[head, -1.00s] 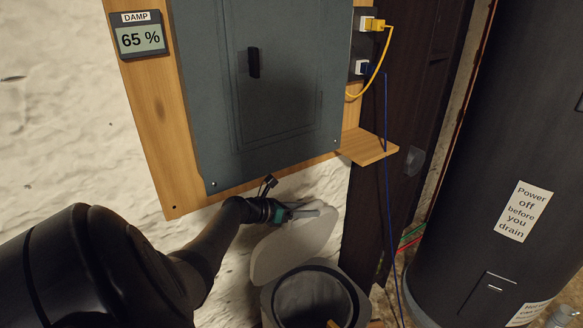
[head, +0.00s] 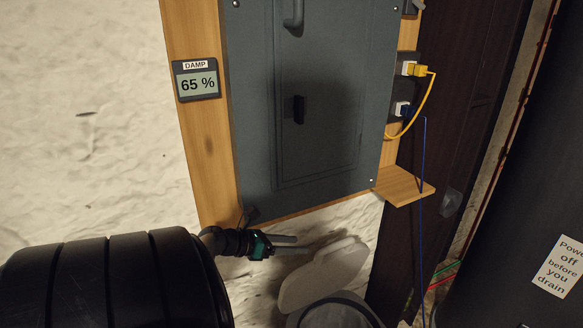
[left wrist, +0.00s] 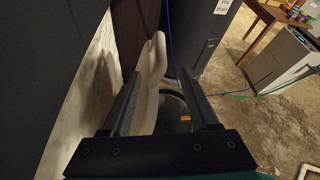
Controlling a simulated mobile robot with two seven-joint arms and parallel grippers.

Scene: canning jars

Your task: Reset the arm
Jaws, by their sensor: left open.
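My left gripper (head: 292,245) is open in the head view, at the end of my left arm coming in from the left. It is below the grey electrical panel (head: 330,105) and in front of the pale wall. In the left wrist view its two dark fingers (left wrist: 160,100) stand apart, with nothing held between them. A bin (head: 338,312) with its pale lid (head: 325,275) raised stands just below and to the right of the gripper. The lid (left wrist: 152,75) also shows beyond the fingers in the left wrist view. My right gripper is not in view.
A wooden shelf (head: 404,187) juts out right of the panel. A yellow cable (head: 428,100) and a blue cable (head: 421,215) hang from sockets there. A dark tank (head: 535,200) stands at the right.

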